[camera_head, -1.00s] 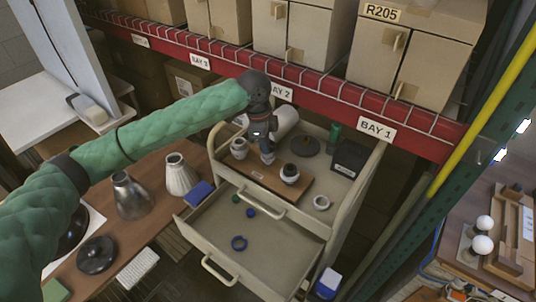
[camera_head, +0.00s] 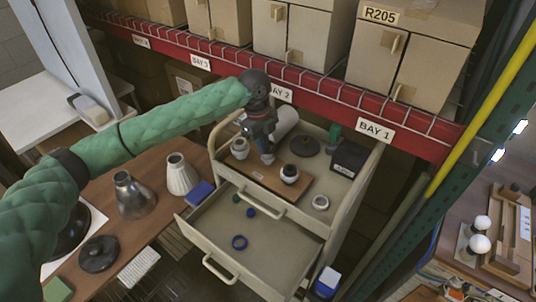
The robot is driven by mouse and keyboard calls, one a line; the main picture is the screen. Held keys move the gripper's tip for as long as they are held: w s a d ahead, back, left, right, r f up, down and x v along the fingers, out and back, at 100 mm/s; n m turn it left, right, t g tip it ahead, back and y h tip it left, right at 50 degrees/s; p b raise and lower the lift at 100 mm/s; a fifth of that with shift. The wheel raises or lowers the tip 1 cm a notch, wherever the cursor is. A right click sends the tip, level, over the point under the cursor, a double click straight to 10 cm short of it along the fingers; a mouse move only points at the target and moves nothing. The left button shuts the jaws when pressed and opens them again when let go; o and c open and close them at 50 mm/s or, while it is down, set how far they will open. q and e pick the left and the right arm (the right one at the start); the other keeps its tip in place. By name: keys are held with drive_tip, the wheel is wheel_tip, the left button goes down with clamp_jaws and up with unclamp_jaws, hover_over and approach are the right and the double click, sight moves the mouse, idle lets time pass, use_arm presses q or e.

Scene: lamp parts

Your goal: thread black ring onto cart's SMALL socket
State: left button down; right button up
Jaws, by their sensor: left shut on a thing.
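The cart (camera_head: 350,201) stands in the middle with its drawer pulled out. A brown board (camera_head: 263,178) lies on its top. A pale round socket piece (camera_head: 240,147) sits at the board's left end, and a white piece with a dark band (camera_head: 289,173) sits at its right. My left gripper (camera_head: 267,157) points down over the board between these two pieces. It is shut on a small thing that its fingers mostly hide. I cannot make out a separate black ring, or whether the held thing touches a socket. My right gripper is out of view.
The cart top also holds a dark disc (camera_head: 304,146), a black box (camera_head: 348,158) and a white ring (camera_head: 320,202). A blue ring (camera_head: 239,242) lies in the open drawer (camera_head: 270,240). Red shelving (camera_head: 330,95) runs close behind the cart.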

use_arm(q)
drive_tip(key=shift+a+f+m, duration=0.1)
drive_tip(key=shift+f+m, duration=0.15)
drive_tip(key=shift+m, duration=0.35)
drive_tip(key=m, duration=0.2)
drive_tip(key=w+m, duration=0.1)
drive_tip(key=m, duration=0.1)
drive_tip(key=shift+a+m+g+y, duration=0.2)
drive_tip(key=shift+m+g+y, duration=0.1)
drive_tip(key=shift+w+a+m, duration=0.1)
drive_tip(key=shift+m, duration=1)
drive_tip(key=shift+w+m+y, duration=0.25)
drive_tip(key=shift+m+y, duration=0.05)
drive_tip(key=shift+m, duration=0.9)
drive_tip(key=m, duration=0.4)
drive_tip(key=shift+w+f+y, duration=0.1)
drive_tip(key=shift+w+y, duration=0.25)
drive_tip(key=shift+y, duration=0.05)
